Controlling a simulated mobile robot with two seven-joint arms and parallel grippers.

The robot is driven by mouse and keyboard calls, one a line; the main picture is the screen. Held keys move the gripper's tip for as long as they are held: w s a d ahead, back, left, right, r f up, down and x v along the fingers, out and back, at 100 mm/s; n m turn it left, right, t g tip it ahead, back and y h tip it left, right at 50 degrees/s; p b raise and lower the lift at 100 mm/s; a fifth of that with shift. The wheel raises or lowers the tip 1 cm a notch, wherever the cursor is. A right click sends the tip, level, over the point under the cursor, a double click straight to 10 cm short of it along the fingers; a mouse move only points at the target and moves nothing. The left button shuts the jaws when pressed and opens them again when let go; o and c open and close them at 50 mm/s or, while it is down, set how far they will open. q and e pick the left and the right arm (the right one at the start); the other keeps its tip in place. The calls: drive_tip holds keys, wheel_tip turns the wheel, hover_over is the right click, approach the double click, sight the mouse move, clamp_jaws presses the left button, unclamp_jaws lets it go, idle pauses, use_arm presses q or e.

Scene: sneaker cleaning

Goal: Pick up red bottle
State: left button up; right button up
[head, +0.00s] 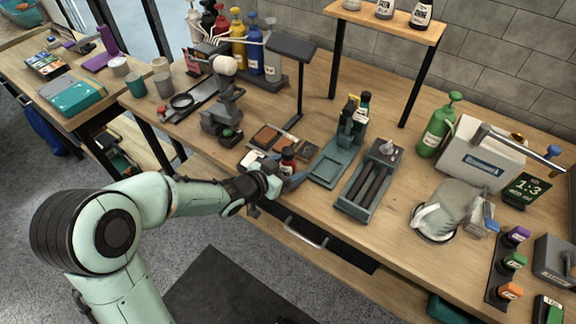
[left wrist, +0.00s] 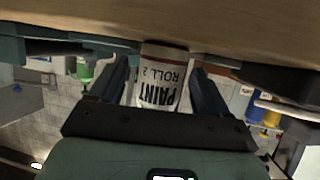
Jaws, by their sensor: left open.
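A small red bottle (head: 288,160) with a dark cap stands near the front edge of the workbench, just beyond my left gripper. In the left wrist view, which is upside down, a bottle (left wrist: 162,75) with a reddish band and a pale "PAINT ROLL 2" label shows between my fingers. My left gripper (head: 290,178) is open, with one finger on each side of this bottle and gaps beside it. It also shows in the left wrist view (left wrist: 163,90). My right gripper is not in view.
A brown palette box (head: 268,137) lies behind the bottle. A green tray (head: 328,168) and a roller stand (head: 353,205) are to its right. A black lamp stand (head: 296,85) rises behind. Red (head: 222,25), yellow and blue pump bottles stand farther back.

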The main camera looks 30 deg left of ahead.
sight(288, 151)
use_arm(q)
drive_tip(key=c, duration=1.1)
wheel_tip(288, 151, up, 11)
drive_tip(key=p, duration=0.4)
drive_tip(key=shift+r+p, duration=0.2)
drive_tip(key=shift+p, duration=0.2)
wheel_tip(288, 151, up, 9)
drive_tip(key=p, duration=0.5)
drive_tip(key=shift+f, duration=0.15)
